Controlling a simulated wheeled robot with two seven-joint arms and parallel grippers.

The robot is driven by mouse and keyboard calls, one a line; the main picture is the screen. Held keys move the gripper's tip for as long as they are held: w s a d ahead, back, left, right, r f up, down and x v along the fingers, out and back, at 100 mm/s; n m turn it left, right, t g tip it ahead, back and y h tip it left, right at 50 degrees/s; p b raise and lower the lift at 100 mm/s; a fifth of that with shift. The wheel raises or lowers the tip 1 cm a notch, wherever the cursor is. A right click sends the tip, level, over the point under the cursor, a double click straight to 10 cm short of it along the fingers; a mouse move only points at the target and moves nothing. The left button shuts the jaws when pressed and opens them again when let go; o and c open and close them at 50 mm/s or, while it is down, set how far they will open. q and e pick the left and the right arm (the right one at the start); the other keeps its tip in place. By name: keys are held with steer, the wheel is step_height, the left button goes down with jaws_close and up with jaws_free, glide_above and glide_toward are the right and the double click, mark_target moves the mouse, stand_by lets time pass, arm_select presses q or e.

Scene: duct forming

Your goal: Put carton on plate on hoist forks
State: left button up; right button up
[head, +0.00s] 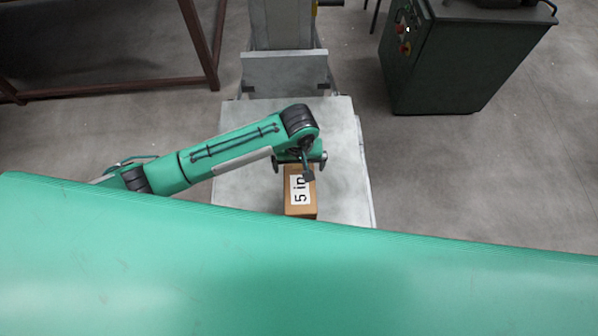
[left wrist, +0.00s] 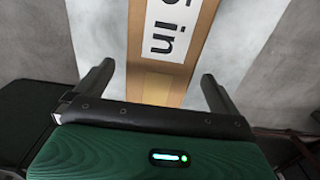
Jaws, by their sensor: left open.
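A brown carton (head: 300,210) with a white "5 in" label sits on the grey plate (head: 345,140), near the plate's front edge. The plate lies in front of the grey hoist (head: 285,72); its forks are hidden. My left gripper (head: 300,160) is at the carton's far end, above it. In the left wrist view the carton (left wrist: 150,85) runs between the two open fingers of the gripper (left wrist: 154,82), with a gap on each side. My right gripper is not in view.
A dark green machine cabinet (head: 440,65) with buttons stands at the back right. A rusty steel frame (head: 190,75) stands at the back left. The concrete floor (head: 480,170) right of the plate is clear.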

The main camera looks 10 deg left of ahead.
arm_select(q)
step_height(320, 180, up, 5)
steer(key=shift+r, duration=0.2)
stand_by(0.5)
